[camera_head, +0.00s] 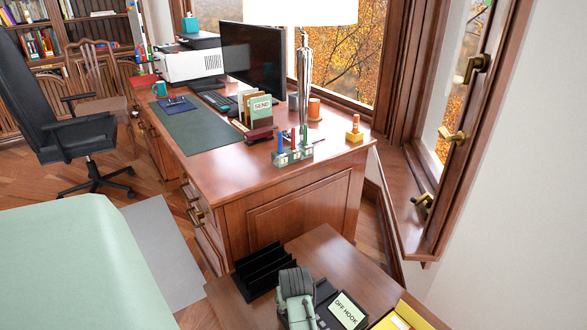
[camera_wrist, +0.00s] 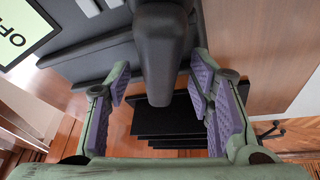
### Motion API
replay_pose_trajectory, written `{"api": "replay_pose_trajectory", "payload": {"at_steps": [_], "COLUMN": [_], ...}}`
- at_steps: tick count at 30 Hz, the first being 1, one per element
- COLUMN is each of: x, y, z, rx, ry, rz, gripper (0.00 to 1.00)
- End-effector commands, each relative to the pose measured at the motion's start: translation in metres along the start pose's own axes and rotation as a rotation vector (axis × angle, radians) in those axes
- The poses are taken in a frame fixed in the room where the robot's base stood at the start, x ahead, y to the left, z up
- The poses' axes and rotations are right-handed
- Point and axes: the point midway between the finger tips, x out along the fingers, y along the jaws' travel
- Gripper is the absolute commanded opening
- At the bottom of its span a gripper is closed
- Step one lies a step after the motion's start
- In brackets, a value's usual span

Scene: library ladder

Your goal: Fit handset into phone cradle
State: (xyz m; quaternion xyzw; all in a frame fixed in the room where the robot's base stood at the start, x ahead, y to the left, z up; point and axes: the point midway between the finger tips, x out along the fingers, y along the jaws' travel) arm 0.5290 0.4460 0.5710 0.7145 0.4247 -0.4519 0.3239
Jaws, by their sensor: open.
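The black phone (camera_head: 323,291) is on the small wooden table at the bottom of the head view, with a white OFF HOOK card (camera_head: 347,310) on it. My green gripper (camera_head: 297,284) is over the phone's left side and hides much of it. In the wrist view the dark grey handset (camera_wrist: 160,52) reaches down between the purple-padded fingers of my gripper (camera_wrist: 158,85). The fingers are open, with a gap on each side of the handset. The phone's body (camera_wrist: 85,50) shows at the upper left. Whether the handset sits in the cradle cannot be told.
A black slotted organizer (camera_head: 262,272) stands just left of the phone; it also shows below the handset in the wrist view (camera_wrist: 160,125). A yellow box (camera_head: 405,318) is at the table's right. The large desk (camera_head: 285,188) with a lamp and monitor stands behind.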

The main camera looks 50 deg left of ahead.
Motion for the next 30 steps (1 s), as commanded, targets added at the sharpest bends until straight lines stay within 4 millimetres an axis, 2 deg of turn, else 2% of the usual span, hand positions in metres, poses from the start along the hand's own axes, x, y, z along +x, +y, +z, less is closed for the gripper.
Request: {"api": "replay_pose_trajectory", "payload": {"at_steps": [22,30], "x": [0.0038,0.0041], "y": [-0.0005,-0.0001], "z": [0.0020,0.0023], "rx": [0.000,0.000], "ry": [-0.001,-0.002], "rz": [0.000,0.000], "gripper": [0.48,0.30]}}
